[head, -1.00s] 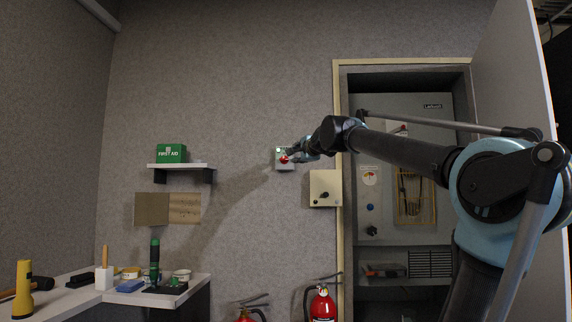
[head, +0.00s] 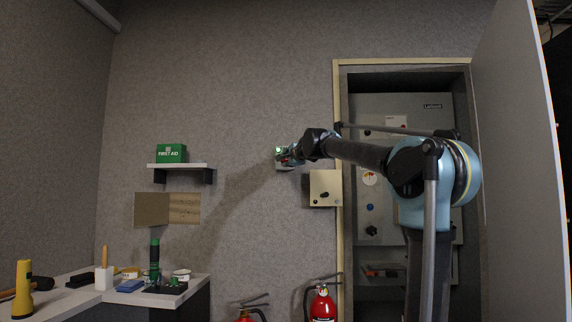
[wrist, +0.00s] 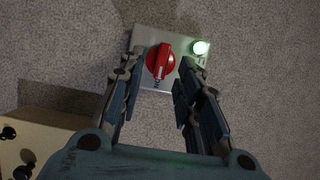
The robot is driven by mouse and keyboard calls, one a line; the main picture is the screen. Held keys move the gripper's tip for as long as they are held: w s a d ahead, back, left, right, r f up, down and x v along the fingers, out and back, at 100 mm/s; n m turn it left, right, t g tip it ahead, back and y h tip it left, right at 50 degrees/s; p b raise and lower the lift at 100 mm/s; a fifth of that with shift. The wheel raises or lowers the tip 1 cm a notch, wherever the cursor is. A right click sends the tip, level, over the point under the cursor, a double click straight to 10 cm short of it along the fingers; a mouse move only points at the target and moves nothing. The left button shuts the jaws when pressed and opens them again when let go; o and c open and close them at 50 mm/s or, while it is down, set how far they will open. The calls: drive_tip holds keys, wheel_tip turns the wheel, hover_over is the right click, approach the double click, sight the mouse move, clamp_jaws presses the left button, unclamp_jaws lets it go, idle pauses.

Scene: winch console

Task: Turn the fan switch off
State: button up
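A red rotary switch (wrist: 160,62) sits on a pale plate (wrist: 146,40) on the wall, with a lit green lamp (wrist: 200,48) beside it. I take it to be the fan switch; no label is readable. In the head view the green lamp (head: 279,150) shows, while my gripper largely covers the red knob. My gripper (wrist: 159,72) is open in the wrist view, its two fingers apart on either side of the knob's lower part. I cannot tell whether either finger touches it. In the head view my gripper (head: 288,158) is right at the plate.
A beige box (head: 325,188) with a black knob is on the wall just right and below. An open cabinet (head: 400,110) with its door (head: 515,120) swung out stands at the right. A first aid box (head: 172,153) sits on a shelf at the left. Fire extinguishers (head: 322,306) stand below.

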drive_tip(key=shift+x, duration=1.25)
clamp_jaws()
